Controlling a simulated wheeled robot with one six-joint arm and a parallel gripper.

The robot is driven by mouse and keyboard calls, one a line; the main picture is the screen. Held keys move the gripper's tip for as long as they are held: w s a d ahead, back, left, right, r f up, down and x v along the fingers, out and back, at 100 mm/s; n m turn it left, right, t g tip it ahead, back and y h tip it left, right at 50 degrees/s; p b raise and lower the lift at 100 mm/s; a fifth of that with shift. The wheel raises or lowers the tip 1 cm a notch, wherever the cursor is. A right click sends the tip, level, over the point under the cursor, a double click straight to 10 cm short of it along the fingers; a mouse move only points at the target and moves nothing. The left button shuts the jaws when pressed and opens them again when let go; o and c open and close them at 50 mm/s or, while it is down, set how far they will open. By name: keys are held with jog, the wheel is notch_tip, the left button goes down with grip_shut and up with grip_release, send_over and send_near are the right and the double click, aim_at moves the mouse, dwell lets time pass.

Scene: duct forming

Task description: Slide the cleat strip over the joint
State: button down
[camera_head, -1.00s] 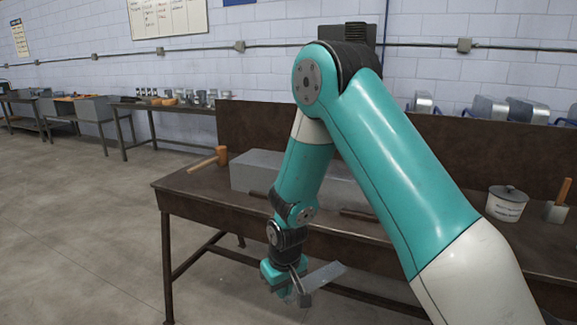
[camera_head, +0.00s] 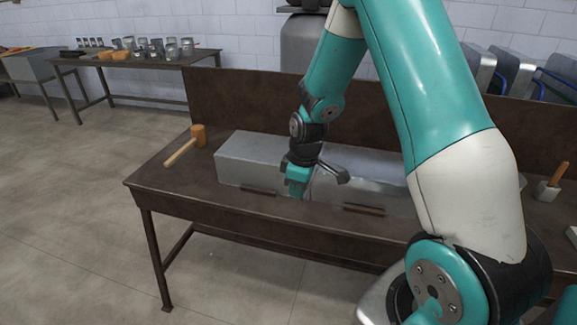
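The grey sheet-metal duct (camera_head: 250,157) lies lengthwise on the brown workbench (camera_head: 160,187), partly hidden by my arm. My gripper (camera_head: 318,182) is at the duct's front face, near the middle of its visible length, pointing down. A pale edge of the cleat strip (camera_head: 314,184) shows at the gripper, but the strip is hard to tell from the grey duct behind it. The gripper appears shut on the strip. The joint is around this spot and largely hidden by the gripper. I cannot tell whether the strip touches the joint.
A wooden mallet (camera_head: 187,145) lies on the bench's left end. Dark bars (camera_head: 363,209) lie along its front edge. A wooden-handled tool (camera_head: 551,183) stands at the right. A raised back panel (camera_head: 240,103) closes the bench's rear. The floor at front left is clear.

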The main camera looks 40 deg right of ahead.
jog(key=shift+w+d+f+b, duration=0.1)
jog(key=shift+d+f+b, duration=0.05)
jog(key=shift+f+b, duration=0.75)
jog(key=shift+w+d+f+b, duration=0.1)
jog(key=shift+f+b, duration=0.55)
jog(key=shift+f, duration=0.3)
jog(key=shift+f, duration=0.1)
jog(key=shift+f, duration=0.15)
jog(key=shift+f+b, duration=0.35)
jog(key=shift+d, duration=0.15)
dwell(1.2)
jog(key=shift+w+d, duration=0.3)
jog(key=shift+d, duration=0.1)
dwell(0.6)
jog(key=shift+w+d, duration=0.3)
